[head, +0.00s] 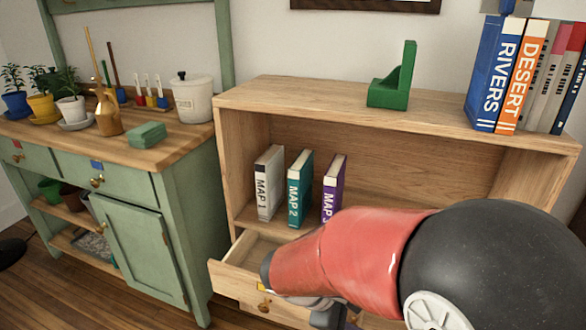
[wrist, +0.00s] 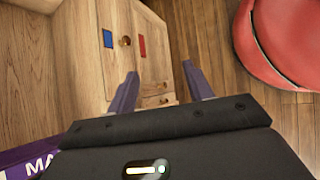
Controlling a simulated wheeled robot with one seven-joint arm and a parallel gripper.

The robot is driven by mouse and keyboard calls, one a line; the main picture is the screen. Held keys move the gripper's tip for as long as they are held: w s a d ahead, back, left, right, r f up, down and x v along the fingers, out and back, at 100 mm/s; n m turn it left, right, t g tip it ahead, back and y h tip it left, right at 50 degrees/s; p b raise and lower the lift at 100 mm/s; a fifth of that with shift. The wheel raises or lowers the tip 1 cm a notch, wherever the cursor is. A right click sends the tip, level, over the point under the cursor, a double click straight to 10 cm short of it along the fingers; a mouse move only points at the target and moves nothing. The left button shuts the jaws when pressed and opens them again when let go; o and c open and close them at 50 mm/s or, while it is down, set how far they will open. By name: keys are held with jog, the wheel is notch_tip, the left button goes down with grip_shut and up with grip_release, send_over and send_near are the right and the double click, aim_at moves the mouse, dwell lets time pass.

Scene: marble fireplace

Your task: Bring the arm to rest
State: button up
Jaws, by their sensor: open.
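My gripper (wrist: 158,84) shows in the wrist view with its two fingers spread apart and nothing between them. It points down past the front of the wooden bookcase (head: 330,98), towards the drawer fronts and floor. In the head view my red and black arm reaches across the lower right and hides most of the gripper. The purple MAP 3 book (head: 333,185) stands on the bookcase shelf, its lower part behind my arm. Its purple edge also shows in the wrist view (wrist: 22,160), beside the gripper body.
The white MAP 1 (head: 268,185) and teal MAP 2 (head: 299,188) books stand left of MAP 3. A drawer (head: 232,278) below is pulled out. A green bookend (head: 392,90) and several books stand on top. A green cabinet (head: 140,235) is at left.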

jog(key=s+d+r+m+t+y, duration=0.3)
jog(key=s+r+m+y, duration=0.5)
jog(key=r+m, duration=0.3)
jog(key=shift+s+r+m+t+y, duration=0.3)
jog(key=shift+s+m+t, duration=0.3)
jog(key=shift+m, duration=0.5)
